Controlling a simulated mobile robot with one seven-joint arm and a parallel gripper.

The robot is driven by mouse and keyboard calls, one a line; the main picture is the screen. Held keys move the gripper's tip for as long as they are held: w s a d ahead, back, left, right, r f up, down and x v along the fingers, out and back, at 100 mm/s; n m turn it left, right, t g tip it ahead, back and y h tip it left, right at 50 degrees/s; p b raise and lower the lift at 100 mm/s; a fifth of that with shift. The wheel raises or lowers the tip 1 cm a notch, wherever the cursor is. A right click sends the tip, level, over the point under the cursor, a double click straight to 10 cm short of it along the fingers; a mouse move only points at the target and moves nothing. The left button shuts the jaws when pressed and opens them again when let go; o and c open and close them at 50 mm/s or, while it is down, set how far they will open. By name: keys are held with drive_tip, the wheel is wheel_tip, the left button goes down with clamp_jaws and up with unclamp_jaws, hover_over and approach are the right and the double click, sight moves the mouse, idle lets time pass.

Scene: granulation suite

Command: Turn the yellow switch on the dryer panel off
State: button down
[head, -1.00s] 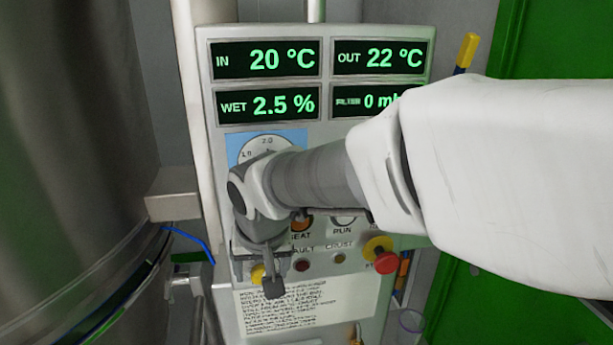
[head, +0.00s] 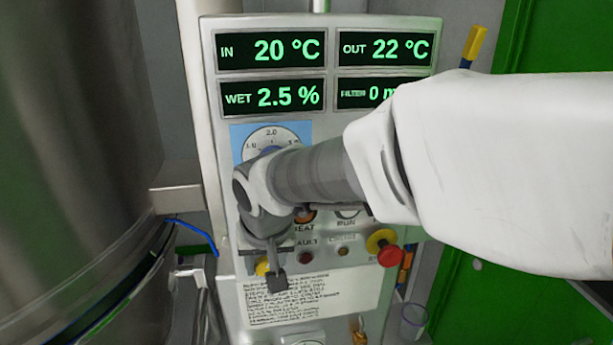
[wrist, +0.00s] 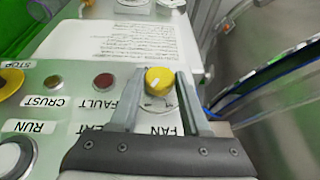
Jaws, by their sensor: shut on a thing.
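The dryer panel (head: 325,122) stands upright ahead of me. In the wrist view the yellow switch (wrist: 159,80) is a round yellow knob above the FAN label, with a small white mark on it. My gripper (wrist: 158,84) has one finger on each side of the knob and is shut on it. In the head view the yellow switch (head: 262,267) shows only partly beside my gripper (head: 268,268), which hides the rest. The switch's exact angle is hard to read.
A red stop button with a yellow collar (head: 384,248) sits right of my gripper. Dark FAULT (wrist: 103,81) and CRUST (wrist: 53,82) lamps are beside the switch. A text sheet (head: 310,299) is below. A large steel vessel (head: 70,150) stands at the left.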

drive_tip(key=shift+a+h, duration=0.1)
drive_tip(key=shift+h, duration=0.2)
drive_tip(key=h+b, duration=0.2)
drive_tip(key=n+t+h+b, duration=0.1)
drive_tip(key=h, duration=0.1)
drive_tip(key=shift+a+f, duration=0.25)
drive_tip(key=shift+a, duration=0.15)
drive_tip(key=t+h+b, duration=0.1)
drive_tip(key=h, duration=0.2)
drive_tip(key=shift+s+a+n, duration=0.15)
drive_tip(key=shift+n, duration=0.25)
drive_tip(key=shift+a+f+n+t+h+b, duration=0.15)
drive_tip(key=shift+n+t+h+b, duration=0.4)
drive_tip(key=shift+h, duration=0.95)
drive_tip(key=shift+t, duration=0.25)
drive_tip(key=shift+c, duration=1.8)
unclamp_jaws()
